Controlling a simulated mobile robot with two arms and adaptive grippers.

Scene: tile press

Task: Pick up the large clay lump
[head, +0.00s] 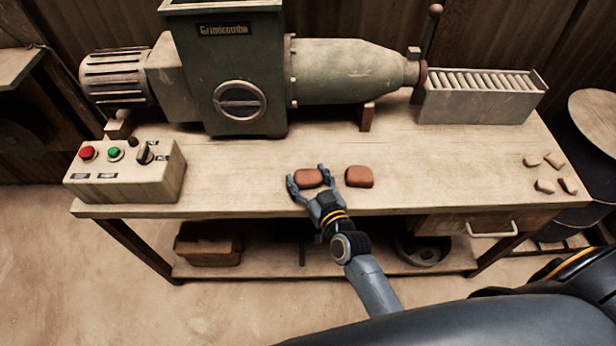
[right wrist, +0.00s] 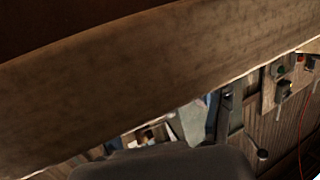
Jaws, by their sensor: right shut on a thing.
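Two reddish-brown clay lumps are at the middle of the workbench (head: 230,185), near its front edge. The left lump (head: 310,178) is between the fingers of my right gripper (head: 306,175), which is shut on it. It appears at bench height; I cannot tell whether it touches the top. The right lump (head: 359,177) lies free on the bench, a short way right of the gripper. The two look close in size, so I cannot tell surely which is larger. In the right wrist view a brown surface fills much of the picture and no lump is clearly recognisable. My left gripper is not in view.
A green machine (head: 238,80) with a long barrel (head: 345,70) stands along the back. A control box (head: 125,172) with buttons is at the left. A grey ribbed tray (head: 480,98) is at the back right. Several small pieces (head: 544,186) lie at the right end.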

